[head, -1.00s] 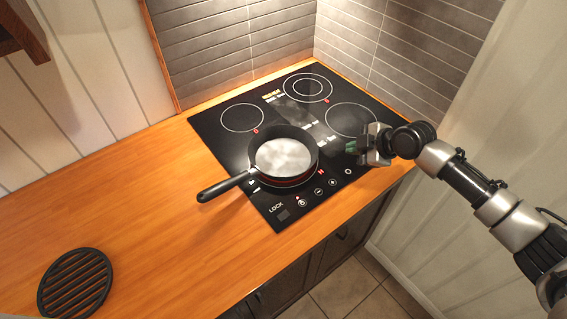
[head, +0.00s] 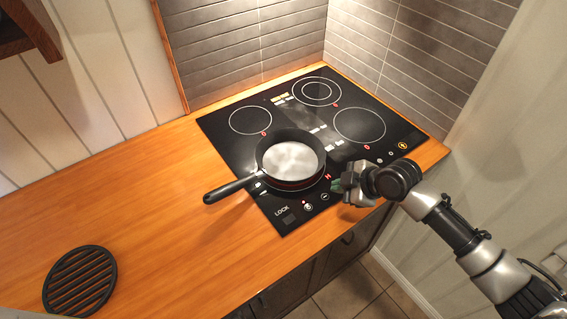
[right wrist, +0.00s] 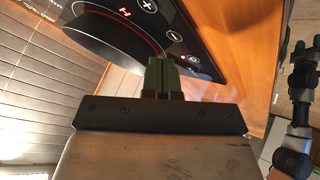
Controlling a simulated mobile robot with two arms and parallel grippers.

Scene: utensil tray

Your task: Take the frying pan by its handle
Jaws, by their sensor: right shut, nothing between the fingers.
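The frying pan (head: 291,157) sits on the front burner of the black cooktop. It has a black wall and a pale, shiny inside. Its black handle (head: 231,188) points to the left and toward the front, out over the wooden counter. My right gripper (head: 337,187) is just right of the pan, on the side away from the handle, and is empty. In the right wrist view, its green fingers (right wrist: 161,75) are together, with the dark pan side (right wrist: 95,48) close by.
The cooktop (head: 232,150) is set in the wooden counter (head: 150,190). A round black slatted trivet (head: 80,281) lies at the front left. The counter between trivet and handle is clear. A tiled wall (head: 235,45) stands behind, and a pale wall is at the right.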

